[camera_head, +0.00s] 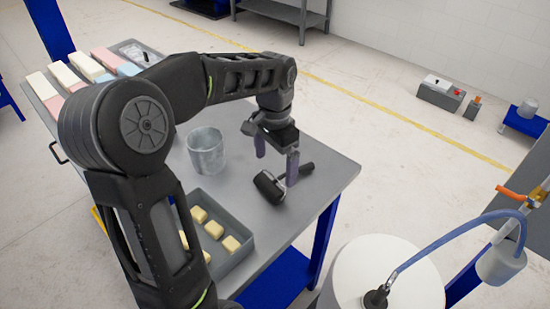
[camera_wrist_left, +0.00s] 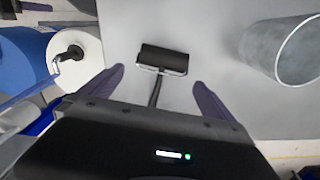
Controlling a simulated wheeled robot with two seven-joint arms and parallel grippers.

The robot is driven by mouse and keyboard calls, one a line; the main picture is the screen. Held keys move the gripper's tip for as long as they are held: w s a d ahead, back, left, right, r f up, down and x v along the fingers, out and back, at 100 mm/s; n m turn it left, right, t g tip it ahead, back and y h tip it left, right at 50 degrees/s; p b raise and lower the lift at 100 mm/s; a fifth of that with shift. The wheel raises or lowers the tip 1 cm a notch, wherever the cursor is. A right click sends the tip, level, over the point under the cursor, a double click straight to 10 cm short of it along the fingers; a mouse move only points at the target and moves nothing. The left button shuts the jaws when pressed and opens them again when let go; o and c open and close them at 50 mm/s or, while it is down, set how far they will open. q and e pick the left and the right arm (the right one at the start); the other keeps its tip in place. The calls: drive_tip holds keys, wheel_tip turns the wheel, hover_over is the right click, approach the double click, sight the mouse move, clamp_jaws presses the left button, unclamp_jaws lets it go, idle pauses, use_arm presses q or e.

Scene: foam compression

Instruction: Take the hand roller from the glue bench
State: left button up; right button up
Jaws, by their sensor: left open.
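The hand roller (camera_head: 270,187) has a black cylinder and a dark handle and lies on the grey top of the glue bench (camera_head: 325,190), near its right end. My left gripper (camera_head: 276,158) is open above the roller's handle, its purple fingers pointing down. In the left wrist view the roller (camera_wrist_left: 164,58) lies ahead, its handle running back between the spread fingers of the gripper (camera_wrist_left: 158,85). The near end of the handle is hidden by the gripper body there. I cannot see contact between fingers and roller. My right gripper is not in view.
A grey metal pot (camera_head: 206,152) stands left of the roller. A grey tray (camera_head: 240,254) with several yellow blocks sits at the near edge. Coloured foam blocks (camera_head: 90,66) lie at the far left. A white drum (camera_head: 385,270) stands right of the bench.

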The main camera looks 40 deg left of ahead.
sight(274, 181)
use_arm(q)
drive_tip(key=shift+w+a+r, duration=0.1)
drive_tip(key=shift+w+a, duration=0.15)
drive_tip(key=shift+w, duration=0.1)
drive_tip(key=shift+s+d+r, duration=0.15)
drive_tip(key=shift+s+d, duration=0.05)
drive_tip(key=shift+s, duration=0.05)
drive_tip(key=shift+f, duration=1.35)
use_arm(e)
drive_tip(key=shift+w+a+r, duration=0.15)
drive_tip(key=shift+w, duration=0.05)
use_arm(q)
drive_tip(key=shift+a, duration=0.1)
drive_tip(key=shift+f+p, duration=0.3)
drive_tip(key=shift+p, duration=0.05)
wheel_tip(274, 181, down, 5)
drive_tip(key=shift+s+r+p, duration=0.1)
drive_tip(key=shift+r+p, duration=0.05)
drive_tip(key=shift+p, duration=0.4)
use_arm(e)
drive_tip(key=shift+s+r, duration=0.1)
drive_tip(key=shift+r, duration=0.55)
use_arm(q)
drive_tip(key=shift+c, duration=0.2)
